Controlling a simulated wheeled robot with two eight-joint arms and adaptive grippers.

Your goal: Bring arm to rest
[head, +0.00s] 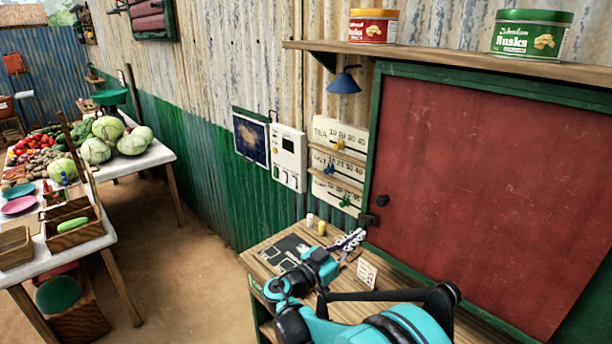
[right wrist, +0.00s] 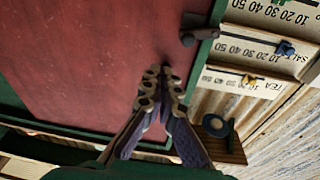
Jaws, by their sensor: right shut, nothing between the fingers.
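My right arm is teal and black and reaches over the wooden counter (head: 262,262) from the bottom of the head view. My right gripper (head: 356,236) is at its far end, near the lower left corner of the red shutter (head: 470,190). In the right wrist view the gripper (right wrist: 160,72) shows with its fingertips together and nothing between them, in front of the red shutter (right wrist: 100,60). I cannot tell from these views whether it touches anything. My left gripper does not show.
Scale boards (head: 338,165) with coloured sliders hang left of the shutter. A small white card (head: 366,272) stands on the counter near my arm. Two tins, red (head: 373,27) and green (head: 529,35), stand on the shelf above. A vegetable table (head: 155,155) is at left, with bare floor between.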

